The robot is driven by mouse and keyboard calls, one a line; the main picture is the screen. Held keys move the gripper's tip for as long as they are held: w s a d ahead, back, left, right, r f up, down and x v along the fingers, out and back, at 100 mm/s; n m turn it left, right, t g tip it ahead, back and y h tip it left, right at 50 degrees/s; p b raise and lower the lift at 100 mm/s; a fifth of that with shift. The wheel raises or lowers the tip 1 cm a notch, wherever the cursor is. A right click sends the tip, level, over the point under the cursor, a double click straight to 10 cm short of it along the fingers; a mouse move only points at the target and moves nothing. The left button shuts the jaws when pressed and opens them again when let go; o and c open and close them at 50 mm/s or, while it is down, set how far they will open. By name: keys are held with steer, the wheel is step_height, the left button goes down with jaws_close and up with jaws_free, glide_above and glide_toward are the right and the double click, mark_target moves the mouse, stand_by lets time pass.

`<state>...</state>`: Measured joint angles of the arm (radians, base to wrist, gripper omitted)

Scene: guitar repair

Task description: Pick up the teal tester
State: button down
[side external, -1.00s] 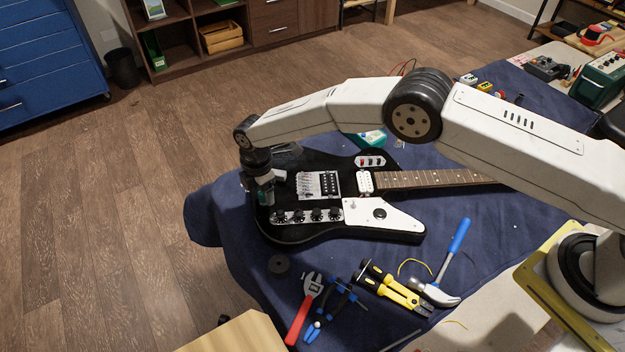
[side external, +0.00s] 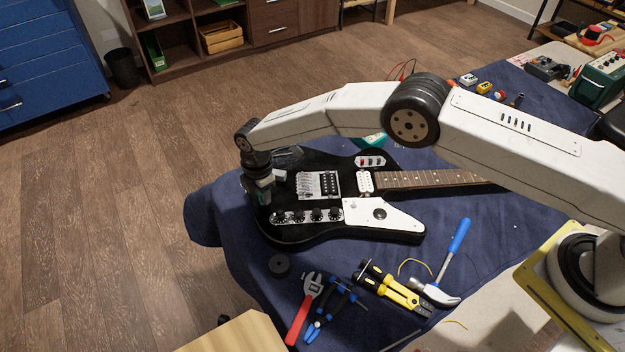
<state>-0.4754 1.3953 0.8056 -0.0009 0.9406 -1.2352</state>
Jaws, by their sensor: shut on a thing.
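My gripper (side external: 262,194) points down at the left end of the black guitar (side external: 290,237), beside its row of knobs. Another teal object (side external: 371,140) lies behind the guitar, partly hidden by my arm.
In front of the guitar lie a black ring (side external: 279,265), a red wrench (side external: 299,319), blue-handled pliers (side external: 327,312), a yellow tool (side external: 398,292) and a blue-handled hammer (side external: 450,254). The blue cloth (side external: 215,212) hangs over the table edge at left.

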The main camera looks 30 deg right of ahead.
steer(key=shift+r, duration=0.2)
steer(key=shift+r, duration=1.45)
steer(key=shift+s+d+r, duration=0.15)
steer(key=shift+s+r, duration=0.25)
steer(key=shift+r, duration=0.1)
steer(key=s+d+r, duration=0.5)
steer(key=s+r, duration=0.3)
steer(key=s, duration=0.4)
steer(key=shift+r, duration=0.35)
steer(key=shift+d, duration=0.1)
steer(key=shift+r, duration=0.7)
steer(key=shift+r, duration=0.35)
